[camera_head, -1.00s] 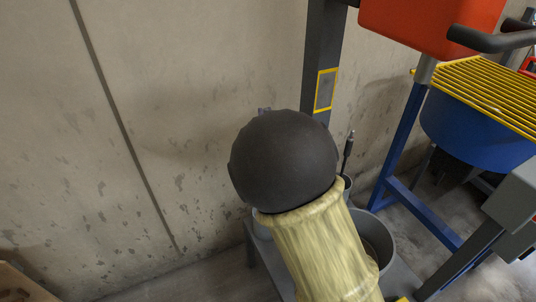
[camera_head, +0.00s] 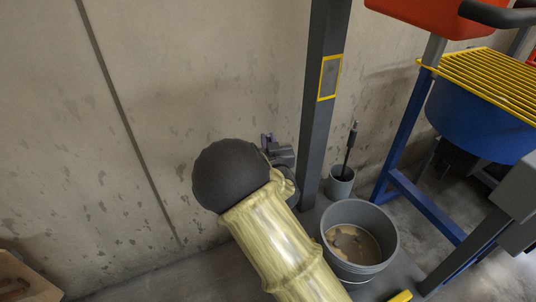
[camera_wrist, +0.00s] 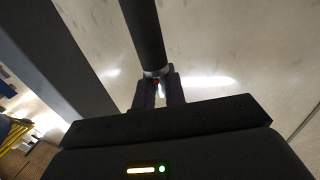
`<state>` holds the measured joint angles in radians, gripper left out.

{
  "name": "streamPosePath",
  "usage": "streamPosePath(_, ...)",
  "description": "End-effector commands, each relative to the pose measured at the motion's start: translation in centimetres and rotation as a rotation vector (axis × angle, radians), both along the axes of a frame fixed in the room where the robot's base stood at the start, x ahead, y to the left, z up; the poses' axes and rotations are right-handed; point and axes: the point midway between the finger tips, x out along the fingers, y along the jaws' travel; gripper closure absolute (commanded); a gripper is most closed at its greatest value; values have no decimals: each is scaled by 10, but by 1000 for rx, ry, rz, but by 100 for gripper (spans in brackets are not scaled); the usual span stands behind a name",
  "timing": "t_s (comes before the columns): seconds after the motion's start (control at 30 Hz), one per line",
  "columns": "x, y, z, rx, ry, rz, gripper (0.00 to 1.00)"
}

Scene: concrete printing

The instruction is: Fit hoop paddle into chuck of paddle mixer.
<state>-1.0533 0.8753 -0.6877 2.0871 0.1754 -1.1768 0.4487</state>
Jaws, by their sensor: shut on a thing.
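My gripper (camera_head: 282,156) is in front of the wall, left of the grey post, partly hidden behind my own wrist in the head view. In the wrist view my gripper (camera_wrist: 157,92) has its fingers shut on a dark round shaft (camera_wrist: 145,32), which runs up out of the picture. It appears to be the hoop paddle, but no hoop shows. A red-orange housing (camera_head: 425,14) with dark handles, seemingly the paddle mixer, is at the upper right. A grey cylinder (camera_head: 433,51) below it may be its chuck; I cannot tell. The held shaft is well apart from it.
A grey bucket (camera_head: 330,238) with brownish contents stands below the post (camera_head: 322,100). Behind it, a small grey pot (camera_head: 341,186) holds a dark-handled tool (camera_head: 350,142). A blue drum (camera_head: 480,118) under a yellow grate (camera_head: 485,82) stands right. The wall (camera_head: 190,80) bounds the left.

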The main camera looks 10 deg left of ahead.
Motion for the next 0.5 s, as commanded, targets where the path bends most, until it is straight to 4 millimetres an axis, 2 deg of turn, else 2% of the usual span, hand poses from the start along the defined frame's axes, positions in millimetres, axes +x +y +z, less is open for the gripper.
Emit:
streamPosePath(0.27, 0, 0, 0, 1, -3, 1, 100)
streamPosePath(0.37, 0, 1, -9, -1, -2, 1, 100)
streamPosePath(0.5, 0, 1, -32, -3, 0, 1, 100)
